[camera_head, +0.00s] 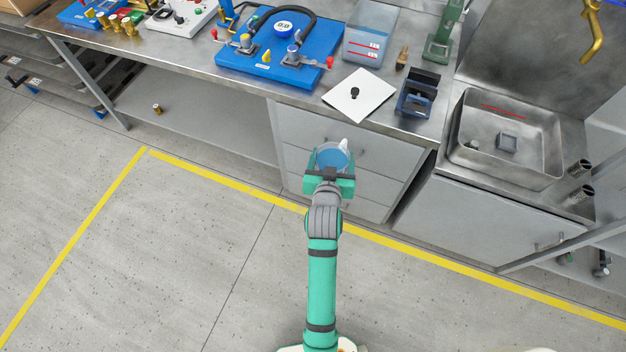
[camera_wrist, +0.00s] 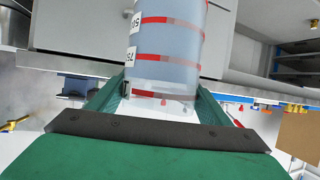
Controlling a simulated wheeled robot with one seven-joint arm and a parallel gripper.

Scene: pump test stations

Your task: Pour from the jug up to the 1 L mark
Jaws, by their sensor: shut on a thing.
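My gripper (camera_head: 331,172) is in front of the bench drawers, out over the floor. It is shut on a clear jug (camera_head: 331,156) with bluish contents and a pale spout at its upper right. In the wrist view the jug (camera_wrist: 168,45) stands between both green fingers, with red bands and partly readable number labels on its wall. Its liquid level cannot be told. A clear rectangular tank (camera_head: 370,35) with red mark lines stands on the bench, beyond the jug and apart from it. Its mark labels are too small to read.
A blue pump board (camera_head: 280,48) with valves, hose and gauge lies left of the tank. A white sheet with a black knob (camera_head: 355,93), a dark blue holder (camera_head: 418,92) and a green stand (camera_head: 443,35) are nearby. A sink (camera_head: 505,137) is right. The floor (camera_head: 180,250) is clear.

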